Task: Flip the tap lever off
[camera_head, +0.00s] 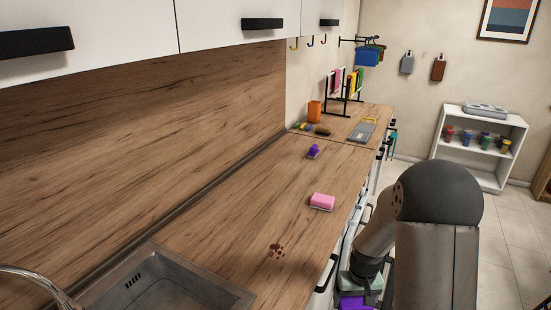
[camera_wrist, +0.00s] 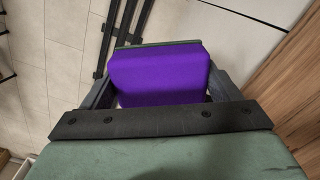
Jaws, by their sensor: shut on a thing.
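The silver tap spout (camera_head: 38,281) curves in at the bottom left of the head view, over the steel sink (camera_head: 215,293). Its lever is outside both views. My gripper (camera_wrist: 160,88) is shut on a purple block (camera_wrist: 158,72), which sits between its two dark fingers in the wrist view. The block also shows low in the head view (camera_head: 352,302). My gripper is below and beyond the counter's front edge, to the right of the sink and well apart from the tap.
A pink sponge (camera_head: 322,202), a small purple item (camera_head: 313,151) and brown spots (camera_head: 277,250) are on the wooden counter (camera_head: 235,225). A rack (camera_head: 345,88) and orange cup (camera_head: 314,110) stand at the far end. Cabinets (camera_head: 85,40) hang above. Floor is open on the right.

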